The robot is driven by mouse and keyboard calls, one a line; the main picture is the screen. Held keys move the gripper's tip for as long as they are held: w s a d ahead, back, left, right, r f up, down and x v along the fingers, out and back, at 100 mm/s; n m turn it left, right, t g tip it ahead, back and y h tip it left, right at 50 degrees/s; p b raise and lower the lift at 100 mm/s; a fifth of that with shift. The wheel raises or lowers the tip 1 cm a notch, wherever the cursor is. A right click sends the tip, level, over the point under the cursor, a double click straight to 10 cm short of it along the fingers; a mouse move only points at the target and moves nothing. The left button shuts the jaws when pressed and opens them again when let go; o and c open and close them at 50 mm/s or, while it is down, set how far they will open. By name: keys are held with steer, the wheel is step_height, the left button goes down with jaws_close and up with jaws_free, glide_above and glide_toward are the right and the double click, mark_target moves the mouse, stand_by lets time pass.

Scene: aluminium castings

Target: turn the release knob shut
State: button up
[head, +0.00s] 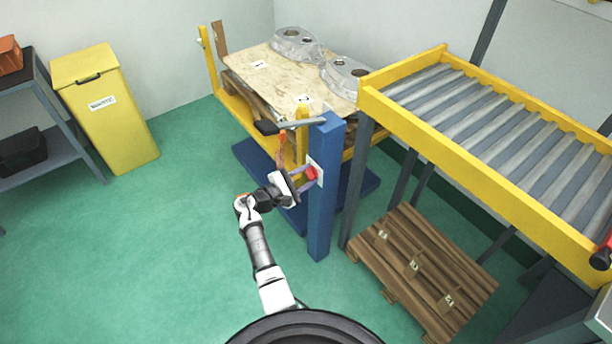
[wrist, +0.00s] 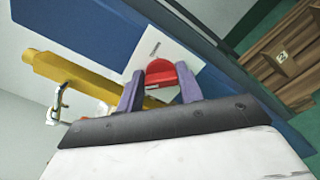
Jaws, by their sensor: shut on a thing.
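The release knob (head: 312,173) is red and sits on a white plate on the side of a blue post (head: 322,220). In the wrist view the knob (wrist: 161,73) shows between the two fingers, in front of the white plate (wrist: 150,52). My gripper (head: 304,179) reaches the post from the left in the head view. Its two purple-grey fingers (wrist: 160,92) are shut on the knob, one on each side. The lower part of the knob is partly hidden by the gripper, and I cannot tell its exact turn angle.
A yellow lift frame with a wooden board (head: 270,75) carrying aluminium castings (head: 297,41) stands behind the post. A grey handle bar (head: 302,123) sticks out above my gripper. A yellow roller conveyor (head: 480,150) and a wooden pallet (head: 425,265) are on the right.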

steer(key=o, duration=1)
steer(key=b+v, duration=0.2)
steer(key=v, duration=1.1)
steer(key=shift+s+a, duration=0.2)
steer(key=shift+a, duration=0.15)
